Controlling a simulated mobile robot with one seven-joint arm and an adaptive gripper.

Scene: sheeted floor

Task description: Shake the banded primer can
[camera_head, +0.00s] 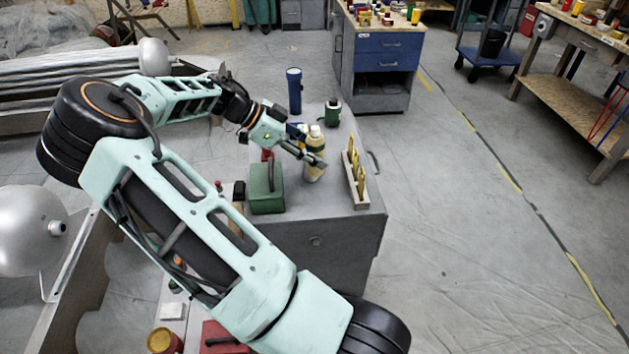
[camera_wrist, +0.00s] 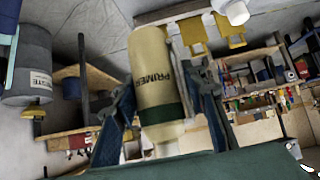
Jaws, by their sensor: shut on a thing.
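The primer can (camera_head: 314,170) is cream with a dark green band and a pale top. It is over the grey cabinet top in the head view, roughly upright. In the wrist view the can (camera_wrist: 155,70) shows the word PRIMER and its green band, with its narrow pale end toward the bottom of the picture. My gripper (camera_head: 308,156) reaches in from the left and is shut on the can, one finger on each side. Whether the can's base touches the cabinet top is hard to tell.
A blue drawer unit (camera_head: 385,62) is behind.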

